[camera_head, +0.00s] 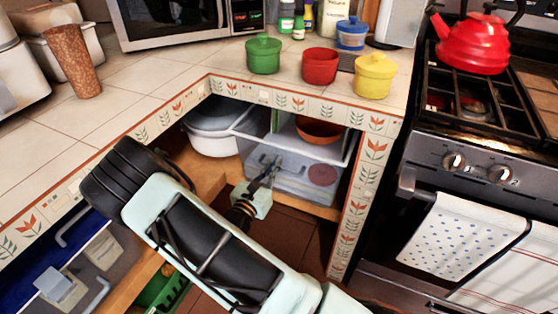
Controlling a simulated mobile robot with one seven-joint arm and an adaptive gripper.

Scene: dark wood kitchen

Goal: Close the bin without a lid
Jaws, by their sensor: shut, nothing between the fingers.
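My gripper (267,166) is in front of the open corner shelf under the counter, its dark fingers together. The fingers overlap a clear plastic bin (322,178) on the lower shelf; I cannot tell whether they touch it. A white rounded container (211,143) with a greyish top stands left of the clear bin. At the lower left, a green bin (161,285) shows partly beneath my arm. Left of it are grey parts with handles (101,249) beside a blue surface (30,298). I cannot tell which container is the lidless one.
An orange-brown bowl (318,132) sits on the shelf above the clear bin. Green (263,56), red (320,67) and yellow (375,77) pots stand on the tiled counter (150,80). The stove (465,150) with hanging towels is at right. A tiled post (362,200) borders the shelf opening.

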